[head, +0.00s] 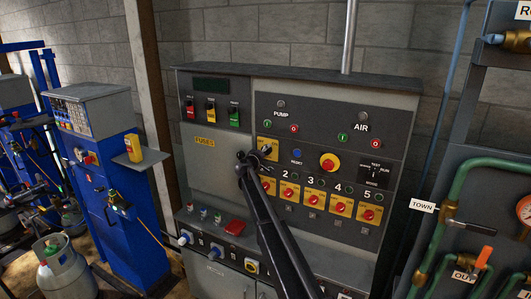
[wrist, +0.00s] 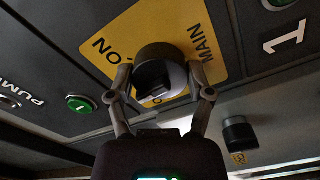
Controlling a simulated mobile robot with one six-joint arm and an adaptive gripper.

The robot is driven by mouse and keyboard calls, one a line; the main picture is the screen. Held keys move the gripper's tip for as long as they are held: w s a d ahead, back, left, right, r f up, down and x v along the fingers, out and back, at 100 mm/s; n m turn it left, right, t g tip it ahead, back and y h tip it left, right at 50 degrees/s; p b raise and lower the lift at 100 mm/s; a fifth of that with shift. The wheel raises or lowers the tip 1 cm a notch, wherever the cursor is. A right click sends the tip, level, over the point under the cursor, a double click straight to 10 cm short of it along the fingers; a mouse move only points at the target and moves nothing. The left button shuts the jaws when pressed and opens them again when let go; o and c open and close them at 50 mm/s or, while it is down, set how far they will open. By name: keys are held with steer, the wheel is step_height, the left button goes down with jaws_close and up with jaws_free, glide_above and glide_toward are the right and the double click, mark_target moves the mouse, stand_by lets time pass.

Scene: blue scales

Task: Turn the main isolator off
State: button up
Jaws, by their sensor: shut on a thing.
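The main isolator is a dark round knob (wrist: 158,66) on a yellow plate (wrist: 140,32) marked MAIN and ON in the wrist view. In the head view its yellow plate (head: 263,141) sits left of centre on the grey panel, above the number 1 position, with the knob partly covered by my gripper (head: 254,156). In the wrist view my gripper (wrist: 158,88) is shut on the knob, one finger on each side. The knob's pointing direction is hard to tell, and the plate's lower part is partly hidden behind knob and fingers.
Numbered yellow switches with red knobs (head: 314,195) run along the panel below and right. A red emergency button (head: 329,163) is to the right. A lower ledge carries a red item (head: 235,227). Green pipework (head: 455,195) stands at the right, a blue machine (head: 100,160) at the left.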

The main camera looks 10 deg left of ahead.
steer(key=n, duration=0.3)
steer(key=shift+w+n, duration=0.1)
steer(key=shift+n, duration=0.3)
steer(key=n, duration=0.4)
stand_by(0.3)
steer(key=o, duration=1.1)
steer(key=v, duration=1.2)
